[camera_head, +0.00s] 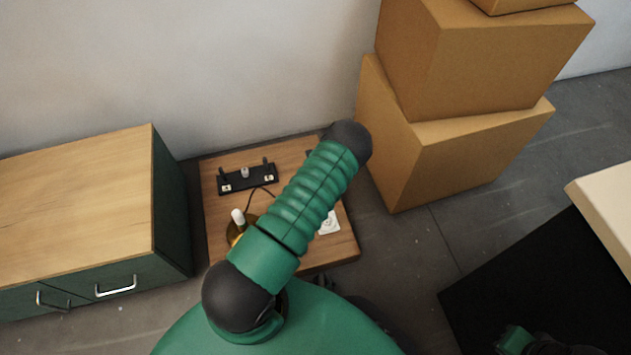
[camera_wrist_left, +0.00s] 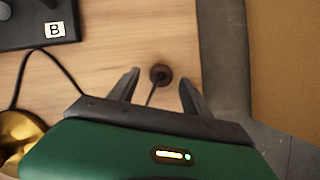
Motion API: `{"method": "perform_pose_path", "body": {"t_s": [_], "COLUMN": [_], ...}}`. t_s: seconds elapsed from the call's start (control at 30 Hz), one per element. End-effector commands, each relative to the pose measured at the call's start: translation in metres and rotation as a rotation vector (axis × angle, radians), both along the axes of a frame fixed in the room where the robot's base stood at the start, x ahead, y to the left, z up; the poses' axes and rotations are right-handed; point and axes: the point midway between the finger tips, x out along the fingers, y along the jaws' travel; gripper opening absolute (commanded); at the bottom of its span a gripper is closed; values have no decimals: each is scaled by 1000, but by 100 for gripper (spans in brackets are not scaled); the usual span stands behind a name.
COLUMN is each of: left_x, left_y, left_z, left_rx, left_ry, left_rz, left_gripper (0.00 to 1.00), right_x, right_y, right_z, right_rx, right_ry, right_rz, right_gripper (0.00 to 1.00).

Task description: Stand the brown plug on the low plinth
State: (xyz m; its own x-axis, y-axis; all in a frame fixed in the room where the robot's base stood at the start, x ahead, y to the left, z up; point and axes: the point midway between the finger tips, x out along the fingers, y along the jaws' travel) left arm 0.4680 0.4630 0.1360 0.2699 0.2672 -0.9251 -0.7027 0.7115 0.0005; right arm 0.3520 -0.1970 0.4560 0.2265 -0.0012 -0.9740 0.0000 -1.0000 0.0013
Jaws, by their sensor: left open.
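The brown plug (camera_wrist_left: 160,74) shows in the left wrist view as a small dark round shape over the wooden top, near its right edge. A thin dark cord runs from it down towards my gripper. My left gripper (camera_wrist_left: 160,81) is open, with one finger on each side of the plug and gaps showing. Whether the plug stands upright or touches the wood I cannot tell. In the head view my left arm hides the plug and that gripper. The low wooden top (camera_head: 222,258) carries the parts; I cannot pick out a separate plinth.
On the wooden top are a black terminal block (camera_head: 247,180), a brass lamp base (camera_head: 236,236) and a white square piece (camera_head: 329,223). A cabinet (camera_head: 80,205) stands left, cardboard boxes (camera_head: 450,150) right. A green and black part of mine shows at bottom right.

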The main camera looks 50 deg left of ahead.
Motion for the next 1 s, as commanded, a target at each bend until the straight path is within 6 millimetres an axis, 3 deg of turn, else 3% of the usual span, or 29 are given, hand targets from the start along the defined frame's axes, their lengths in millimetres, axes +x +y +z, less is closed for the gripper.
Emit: {"method": "perform_pose_path", "body": {"t_s": [0.03,0.1,0.4,0.6,0.83,0.93,1.0], "left_x": [-2,-7,-31,-40,-40,-33,-25], "left_y": [-4,-9,-32,-40,-42,-51,-64], "left_z": [19,39,117,141,145,161,185], "left_rx": [1,1,0,0,-5,-40,-99], "left_ry": [1,1,2,1,-6,-52,-115], "left_rz": [-1,-2,-1,0,15,145,333], "left_gripper": [56,56,56,56,56,56,56], "right_x": [0,0,0,0,0,0,0], "right_y": [0,0,0,0,0,0,0], "right_z": [16,30,81,93,92,93,93], "right_rx": [0,0,0,0,0,0,0], "right_ry": [0,0,-1,0,0,0,0], "right_rz": [0,0,0,0,0,0,0], "right_gripper": [0,0,0,0,0,0,0]}}
